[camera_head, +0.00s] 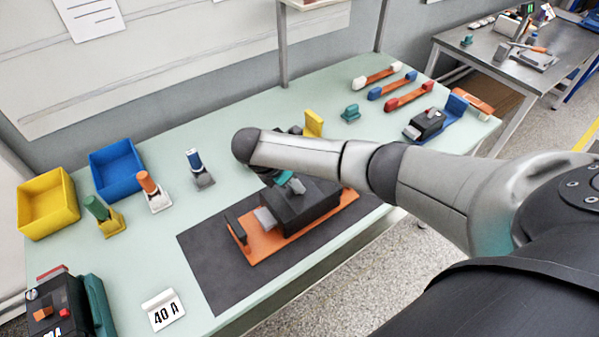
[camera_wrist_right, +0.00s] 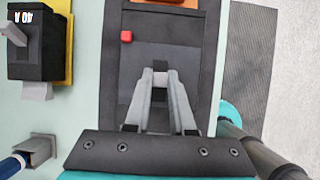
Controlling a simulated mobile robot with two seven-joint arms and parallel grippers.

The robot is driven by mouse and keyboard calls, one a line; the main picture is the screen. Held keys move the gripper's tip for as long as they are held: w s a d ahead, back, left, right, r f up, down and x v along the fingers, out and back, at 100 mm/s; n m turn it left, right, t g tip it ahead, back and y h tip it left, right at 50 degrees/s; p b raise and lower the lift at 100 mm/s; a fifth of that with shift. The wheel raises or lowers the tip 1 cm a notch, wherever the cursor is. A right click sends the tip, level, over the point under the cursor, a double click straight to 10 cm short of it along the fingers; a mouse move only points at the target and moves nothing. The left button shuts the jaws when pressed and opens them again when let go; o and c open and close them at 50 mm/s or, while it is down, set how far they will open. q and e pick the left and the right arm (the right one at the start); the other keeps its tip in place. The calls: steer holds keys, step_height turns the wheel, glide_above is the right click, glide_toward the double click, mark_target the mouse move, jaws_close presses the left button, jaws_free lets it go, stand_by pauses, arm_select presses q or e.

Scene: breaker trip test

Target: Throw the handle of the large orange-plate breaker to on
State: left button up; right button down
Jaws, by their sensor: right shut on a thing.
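The large breaker (camera_head: 308,204) is a black box on an orange plate (camera_head: 262,247), lying on a dark mat at the middle of the table. In the right wrist view its black body (camera_wrist_right: 190,45) fills the centre, with a small red button (camera_wrist_right: 126,36) on it. My right gripper (camera_head: 293,184) reaches down onto the breaker's top, partly covered by my own arm. In the right wrist view its grey fingers (camera_wrist_right: 160,75) are shut on the breaker's handle, which they mostly hide. I cannot tell the handle's exact position. My left gripper is out of view.
A smaller yellow-plate breaker (camera_wrist_right: 36,45) stands close to my right gripper. Yellow (camera_head: 47,203) and blue (camera_head: 117,170) bins and several coloured plugs stand on the left. A "40 A" card (camera_head: 164,310) is in front. Fuses (camera_head: 409,96) and a blue-plate breaker (camera_head: 425,124) are at the right.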

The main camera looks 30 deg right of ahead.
mark_target(285, 198)
steer(key=shift+a+h, duration=0.6)
steer(key=shift+h, duration=0.3)
steer(key=shift+a+f+h, duration=0.2)
steer(key=shift+h, duration=0.3)
steer(key=shift+s+a+f+t+h+b, duration=0.1)
steer(key=shift+a+f+t+h+b, duration=0.2)
steer(key=shift+h+b, duration=0.65)
steer(key=shift+s+a+f+h+b, duration=0.1)
steer(key=shift+a+h+b, duration=0.25)
steer(key=shift+h+b, duration=0.55)
steer(key=c, duration=0.8)
jaws_free()
steer(key=shift+o, duration=0.2)
steer(key=p+v, duration=0.1)
steer(key=v, duration=1.4)
steer(key=shift+w+a+r+p, duration=0.1)
steer(key=shift+a+p, duration=0.05)
steer(key=shift+p, duration=0.15)
